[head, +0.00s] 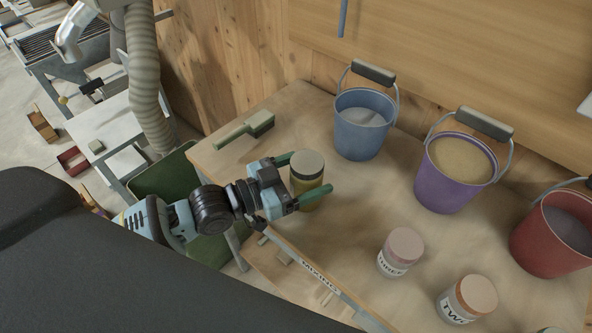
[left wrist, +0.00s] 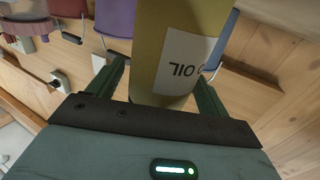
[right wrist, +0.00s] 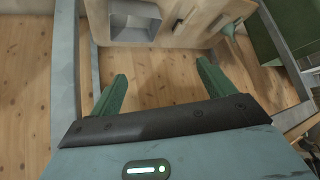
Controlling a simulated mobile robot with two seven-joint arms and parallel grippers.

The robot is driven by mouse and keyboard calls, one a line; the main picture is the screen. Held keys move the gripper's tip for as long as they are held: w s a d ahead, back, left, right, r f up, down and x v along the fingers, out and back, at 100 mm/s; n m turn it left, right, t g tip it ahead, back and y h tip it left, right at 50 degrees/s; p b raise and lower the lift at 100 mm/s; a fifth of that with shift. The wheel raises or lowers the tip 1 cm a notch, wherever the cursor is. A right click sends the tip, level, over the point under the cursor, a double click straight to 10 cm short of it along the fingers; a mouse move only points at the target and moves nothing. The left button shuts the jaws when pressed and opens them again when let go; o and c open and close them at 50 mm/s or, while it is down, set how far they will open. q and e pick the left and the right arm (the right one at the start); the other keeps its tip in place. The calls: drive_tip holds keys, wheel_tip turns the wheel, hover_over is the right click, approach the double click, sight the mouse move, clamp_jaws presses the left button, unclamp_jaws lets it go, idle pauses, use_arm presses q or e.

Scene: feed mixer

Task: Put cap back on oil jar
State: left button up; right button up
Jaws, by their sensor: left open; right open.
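The oil jar (head: 305,189) stands near the left end of the wooden table. It is yellow-brown, with a dark-sided, pale-topped cap (head: 308,164) at its top; I cannot tell whether the cap is fully seated. My left gripper (head: 301,178) is open, with one green finger on each side of the jar. In the left wrist view the jar (left wrist: 178,60) fills the space between the fingers, its OIL label upside down; the cap is out of that view. My right gripper (right wrist: 158,85) is open and empty in its wrist view, and is outside the head view.
A green-handled brush (head: 245,130) lies behind the jar on the table (head: 340,240). Blue (head: 362,135), purple (head: 445,187) and red (head: 550,240) buckets stand along the back and right. Two labelled jars, one pink-capped (head: 401,252) and one orange-capped (head: 467,300), stand at front right.

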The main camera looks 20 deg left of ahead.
use_arm(q)
drive_tip(key=v, duration=1.2)
drive_tip(key=shift+b, duration=0.3)
use_arm(e)
drive_tip(key=shift+f, duration=0.2)
use_arm(q)
drive_tip(key=shift+r, duration=0.15)
use_arm(e)
drive_tip(key=shift+s+f, duration=0.1)
drive_tip(key=shift+s, duration=0.05)
use_arm(q)
drive_tip(key=shift+a, duration=0.1)
use_arm(e)
drive_tip(key=shift+s+a, duration=0.1)
